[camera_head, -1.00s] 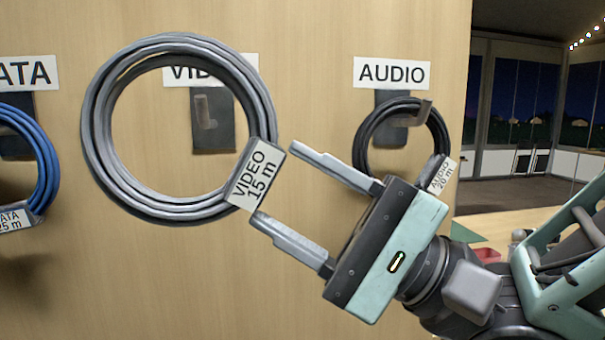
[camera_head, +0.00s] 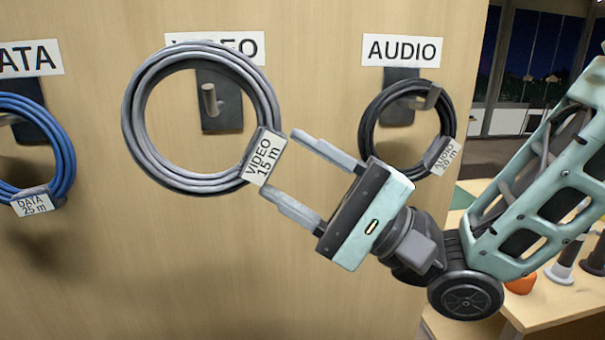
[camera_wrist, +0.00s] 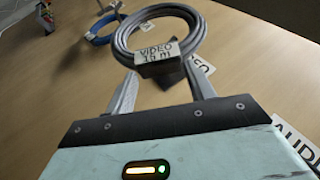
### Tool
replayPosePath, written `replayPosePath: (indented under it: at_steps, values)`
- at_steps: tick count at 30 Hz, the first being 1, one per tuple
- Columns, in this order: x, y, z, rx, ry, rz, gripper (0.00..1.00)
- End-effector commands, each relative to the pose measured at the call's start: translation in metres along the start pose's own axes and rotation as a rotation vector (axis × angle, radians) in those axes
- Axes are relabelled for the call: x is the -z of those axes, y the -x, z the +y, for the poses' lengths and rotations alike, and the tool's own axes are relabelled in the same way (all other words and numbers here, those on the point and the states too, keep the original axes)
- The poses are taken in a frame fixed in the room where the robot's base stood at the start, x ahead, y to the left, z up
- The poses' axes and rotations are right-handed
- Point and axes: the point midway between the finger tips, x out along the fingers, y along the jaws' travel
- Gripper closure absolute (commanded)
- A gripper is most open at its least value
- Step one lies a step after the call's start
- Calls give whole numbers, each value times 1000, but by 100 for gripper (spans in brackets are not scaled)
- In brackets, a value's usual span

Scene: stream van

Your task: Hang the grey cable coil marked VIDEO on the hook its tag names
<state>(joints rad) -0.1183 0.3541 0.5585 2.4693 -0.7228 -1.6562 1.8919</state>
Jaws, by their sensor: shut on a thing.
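The grey cable coil (camera_head: 147,155) with its tag "VIDEO 15 m" (camera_head: 263,157) is held upright in front of the wooden wall. My gripper (camera_head: 281,170) is shut on the tag block at the coil's lower right. The coil also shows in the wrist view (camera_wrist: 197,32), between the two fingertips (camera_wrist: 160,72). The hook under the VIDEO label (camera_head: 250,46), on a dark plate (camera_head: 226,115), shows through the coil's opening in the head view. The coil covers part of that label. I cannot tell how far the coil is from the hook.
A black coil tagged AUDIO (camera_head: 367,133) hangs at the hook under the AUDIO label (camera_head: 402,50). A blue DATA coil (camera_head: 66,160) hangs on the left. A table (camera_head: 555,305) with several items stands at the lower right. The wall below the coils is clear.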

Motion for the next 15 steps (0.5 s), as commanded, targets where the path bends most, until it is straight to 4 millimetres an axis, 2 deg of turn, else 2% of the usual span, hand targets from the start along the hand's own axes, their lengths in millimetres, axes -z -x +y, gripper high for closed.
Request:
replayPosePath:
  at_steps: [15]
  values:
    - [37, -15, -1, 4, 2, -1, 81]
